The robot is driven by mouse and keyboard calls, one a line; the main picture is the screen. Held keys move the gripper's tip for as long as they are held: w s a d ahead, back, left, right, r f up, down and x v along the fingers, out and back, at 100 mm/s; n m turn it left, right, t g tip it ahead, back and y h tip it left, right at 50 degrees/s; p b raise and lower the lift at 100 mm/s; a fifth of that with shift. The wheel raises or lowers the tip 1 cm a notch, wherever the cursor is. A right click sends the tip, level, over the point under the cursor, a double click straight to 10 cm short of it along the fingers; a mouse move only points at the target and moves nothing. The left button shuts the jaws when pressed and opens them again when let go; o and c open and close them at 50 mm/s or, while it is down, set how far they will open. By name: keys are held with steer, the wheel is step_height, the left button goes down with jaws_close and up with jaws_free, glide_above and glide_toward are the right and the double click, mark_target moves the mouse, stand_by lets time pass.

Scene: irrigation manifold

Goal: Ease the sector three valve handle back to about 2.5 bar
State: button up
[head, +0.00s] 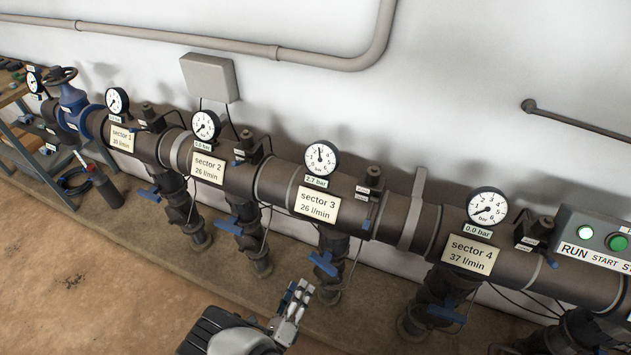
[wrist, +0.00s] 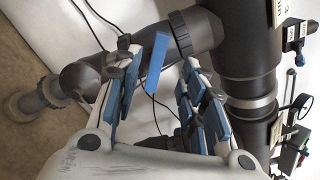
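The sector 3 valve handle (head: 323,263) is a blue lever on the dark downpipe below the sector 3 plate (head: 318,204). The sector 3 gauge (head: 321,158) has its needle near the top, and the label under it (head: 316,181) reads 2.7 bar. My gripper (head: 297,290) is just below and left of the handle in the head view. In the wrist view my gripper (wrist: 163,100) is open, with blue pads on both fingers. The blue handle (wrist: 156,62) shows in the gap between the fingers, nearer the left one, with no clear contact.
The sector 2 handle (head: 228,224) and sector 4 handle (head: 446,314) hang on neighbouring downpipes. The sector 2 and sector 4 gauges read 0.0 bar. A control box (head: 597,238) with a lit RUN lamp is at the right. Bare floor (head: 90,270) lies in front.

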mark_target(323, 267)
steer(key=shift+o, duration=0.3)
